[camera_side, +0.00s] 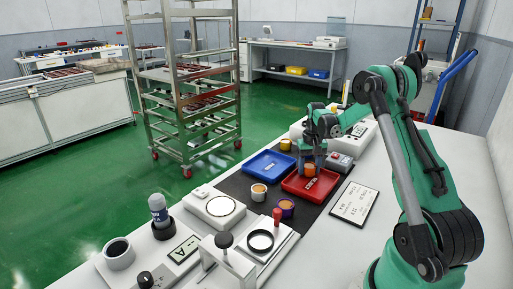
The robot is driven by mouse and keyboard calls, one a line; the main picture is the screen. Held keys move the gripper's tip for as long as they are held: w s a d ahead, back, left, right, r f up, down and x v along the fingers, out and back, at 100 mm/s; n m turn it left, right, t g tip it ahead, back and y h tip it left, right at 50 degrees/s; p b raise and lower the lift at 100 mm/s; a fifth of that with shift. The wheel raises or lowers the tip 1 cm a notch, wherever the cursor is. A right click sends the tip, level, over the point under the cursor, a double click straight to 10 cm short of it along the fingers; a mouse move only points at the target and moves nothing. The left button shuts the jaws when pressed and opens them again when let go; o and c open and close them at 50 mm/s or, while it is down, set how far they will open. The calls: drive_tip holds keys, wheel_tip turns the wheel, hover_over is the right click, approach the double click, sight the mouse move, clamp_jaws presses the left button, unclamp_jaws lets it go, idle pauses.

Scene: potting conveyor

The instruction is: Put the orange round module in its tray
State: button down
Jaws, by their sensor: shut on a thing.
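My gripper (310,163) points down over the red tray (296,190) and is shut on an orange round module (309,170). The module is at or just above the tray; I cannot tell whether it touches the floor. The blue tray (256,166) lies to the left of the red one and has a small label in it. The gripper partly hides the module and the back of the red tray.
A yellow one (285,145) stands behind. A sign card (354,203) lies to the right. Bench instruments and a red-handled press (277,217) fill the front.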

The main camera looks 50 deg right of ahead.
sight(309, 167)
drive_tip(key=shift+f, duration=0.15)
drive_tip(key=c, duration=0.6)
unclamp_jaws()
wheel_tip(309, 167, up, 12)
drive_tip(key=w+a+r+n+t+h, duration=0.1)
drive_tip(key=a+r+n+t, duration=0.1)
drive_tip(key=a, duration=0.6)
drive_tip(key=w+a+r+n+t, duration=0.1)
drive_tip(key=a+r+n, duration=0.1)
drive_tip(key=a, duration=0.5)
drive_tip(key=shift+s+a+f+n+t+y, duration=0.15)
drive_tip(key=shift+s+a+f+n+t, duration=0.5)
drive_tip(key=shift+a, duration=1.65)
drive_tip(key=shift+s+a+f+n+t+y, duration=0.3)
drive_tip(key=shift+s+a+n+t, duration=0.6)
drive_tip(key=shift+a, duration=1.4)
drive_tip(key=shift+s+a+f+n+t+y, duration=0.1)
drive_tip(key=shift+s+a+f+n+t, duration=0.7)
drive_tip(key=shift+a, duration=1.5)
drive_tip(key=shift+s+r+g, duration=0.25)
drive_tip(key=shift+s, duration=0.05)
